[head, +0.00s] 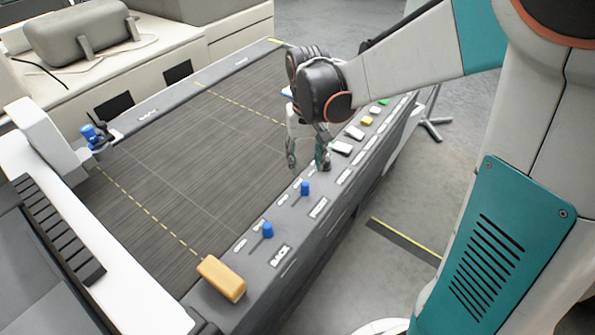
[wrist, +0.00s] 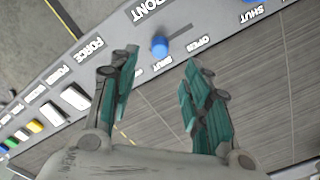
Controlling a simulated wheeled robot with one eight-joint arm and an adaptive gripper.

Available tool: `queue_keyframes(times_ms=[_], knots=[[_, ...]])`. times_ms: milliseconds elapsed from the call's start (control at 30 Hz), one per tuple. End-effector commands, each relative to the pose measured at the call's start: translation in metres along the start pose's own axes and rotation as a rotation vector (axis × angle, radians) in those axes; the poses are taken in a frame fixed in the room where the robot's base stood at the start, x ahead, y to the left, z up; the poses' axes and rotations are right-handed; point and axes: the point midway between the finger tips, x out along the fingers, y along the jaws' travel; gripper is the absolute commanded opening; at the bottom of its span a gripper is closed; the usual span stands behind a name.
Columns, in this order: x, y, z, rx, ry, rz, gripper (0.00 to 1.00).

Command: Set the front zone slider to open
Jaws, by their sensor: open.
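The front zone slider has a blue knob (wrist: 160,46) beside the FRONT label (wrist: 150,10) in the wrist view. Its slot runs right from the knob, which sits at the SHUT end; OPEN (wrist: 193,45) is printed at the other end. My gripper (wrist: 160,68) is open and empty, and the knob appears between and just beyond its fingertips. I cannot tell how high the tips are above the panel.
White switches (head: 341,148) and a yellow button (head: 367,121) lie beyond my gripper. A tan block (head: 221,278) sits at the near corner. The dark slatted bed (head: 190,160) is clear.

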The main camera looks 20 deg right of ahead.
Motion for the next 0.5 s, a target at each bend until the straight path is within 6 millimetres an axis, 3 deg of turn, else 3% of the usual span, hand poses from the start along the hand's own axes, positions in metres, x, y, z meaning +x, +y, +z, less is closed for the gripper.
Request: queue_keyframes(times_ms=[200, 500], knots=[[0.047, 0.000, 0.000, 0.000, 0.001, 0.000, 0.44], [0.089, 0.000, 0.000, 0.000, 0.001, 0.000, 0.44]])
